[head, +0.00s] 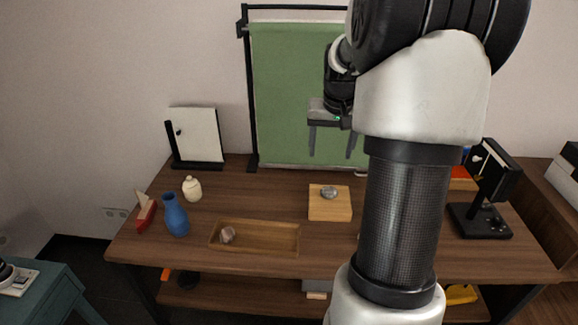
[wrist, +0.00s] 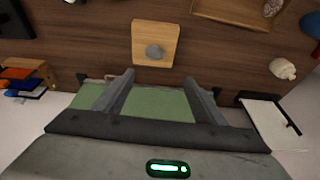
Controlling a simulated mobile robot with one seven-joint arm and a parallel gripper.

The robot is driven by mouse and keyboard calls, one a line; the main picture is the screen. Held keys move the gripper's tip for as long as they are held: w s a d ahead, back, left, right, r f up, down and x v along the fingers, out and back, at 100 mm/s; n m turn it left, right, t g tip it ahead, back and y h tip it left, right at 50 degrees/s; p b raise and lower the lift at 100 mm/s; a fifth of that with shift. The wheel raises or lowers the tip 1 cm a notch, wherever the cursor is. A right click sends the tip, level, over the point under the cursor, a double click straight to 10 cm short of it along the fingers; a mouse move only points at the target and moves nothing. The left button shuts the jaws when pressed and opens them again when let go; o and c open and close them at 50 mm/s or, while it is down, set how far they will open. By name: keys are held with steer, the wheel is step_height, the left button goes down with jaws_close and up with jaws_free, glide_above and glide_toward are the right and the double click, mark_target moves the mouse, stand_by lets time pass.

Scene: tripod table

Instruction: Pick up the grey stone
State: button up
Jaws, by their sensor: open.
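The grey stone (head: 328,192) lies on a small light wooden block (head: 330,211) on the table. In the wrist view the stone (wrist: 154,51) sits on the lower half of the block (wrist: 156,30), beyond my fingertips. My gripper (head: 329,155) is open and empty in the air, above and behind the block as the head camera sees it, in front of the green backdrop. In the wrist view my gripper (wrist: 160,80) shows both fingers spread wide, with nothing between them but the backdrop and table edge below.
A wooden tray (head: 283,249) holding a brownish stone (head: 227,234) lies left of the block. A blue vase (head: 175,214), a cream jar (head: 192,188) and a white panel (head: 196,134) stand further left. The green backdrop (head: 290,95) rises behind. A black stand (head: 482,222) stands right.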

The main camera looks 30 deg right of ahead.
step_height(320, 180, down, 2)
steer(key=d, duration=0.2)
steer(key=b, duration=0.3)
glide_above(329, 189)
steer(key=s, duration=0.2)
steer(key=f, duration=1)
steer(key=shift+w+a+f, duration=0.15)
steer(key=shift+a+f, duration=0.05)
steer(key=shift+b+x, duration=0.75)
steer(key=shift+x, duration=2.15)
steer(key=shift+a, duration=0.25)
steer(key=c, duration=1.2)
